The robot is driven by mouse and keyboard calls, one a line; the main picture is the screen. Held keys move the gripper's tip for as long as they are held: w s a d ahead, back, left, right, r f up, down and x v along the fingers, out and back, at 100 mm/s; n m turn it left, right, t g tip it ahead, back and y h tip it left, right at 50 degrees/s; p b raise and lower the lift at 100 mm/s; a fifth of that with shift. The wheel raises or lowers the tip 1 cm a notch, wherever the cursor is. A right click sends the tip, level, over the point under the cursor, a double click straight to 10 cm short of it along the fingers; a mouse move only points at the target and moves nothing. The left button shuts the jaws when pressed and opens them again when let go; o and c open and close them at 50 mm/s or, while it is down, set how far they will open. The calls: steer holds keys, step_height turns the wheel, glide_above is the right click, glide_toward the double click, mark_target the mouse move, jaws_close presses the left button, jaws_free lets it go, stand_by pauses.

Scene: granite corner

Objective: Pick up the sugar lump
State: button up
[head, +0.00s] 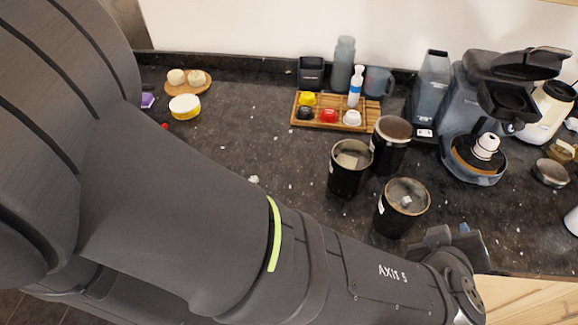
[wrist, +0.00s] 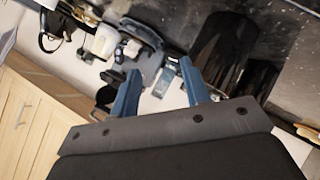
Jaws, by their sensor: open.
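A small white lump (head: 254,179), which looks like the sugar lump, lies on the dark granite counter left of the black canisters, beside my arm. Pale pieces also show inside two open-topped black canisters, the left one (head: 346,181) and the front one (head: 390,222); I cannot tell whether they are sugar. My gripper (head: 462,232) is at the counter's front edge, right of the front canister and well away from the white lump. In the wrist view my gripper (wrist: 159,67) is open, with nothing between its blue fingers. No sugar lump is clear there.
A third black canister (head: 389,155) stands behind the other two. The coffee machine (head: 470,110) stands at the right. A wooden tray (head: 300,122) with cups and bottles is at the back. A yellow-and-white tub (head: 184,107) is at the left. The middle-left counter is mostly clear.

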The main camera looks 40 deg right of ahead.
steer(key=w+a+f+t+y, duration=0.2)
steer(key=w+a+t+y, duration=0.15)
steer(key=a, duration=0.55)
steer(key=w+a+f+t+y, duration=0.25)
steer(key=a+t, duration=0.25)
steer(key=a, duration=0.5)
steer(key=shift+n+g, duration=0.25)
steer(key=shift+n, duration=0.05)
steer(key=x, duration=1.2)
steer(key=shift+w+r, duration=0.35)
steer(key=shift+x, duration=2)
steer(key=shift+w+f, duration=0.15)
steer(key=shift+w, duration=0.45)
steer(key=shift+c, duration=0.2)
jaws_close()
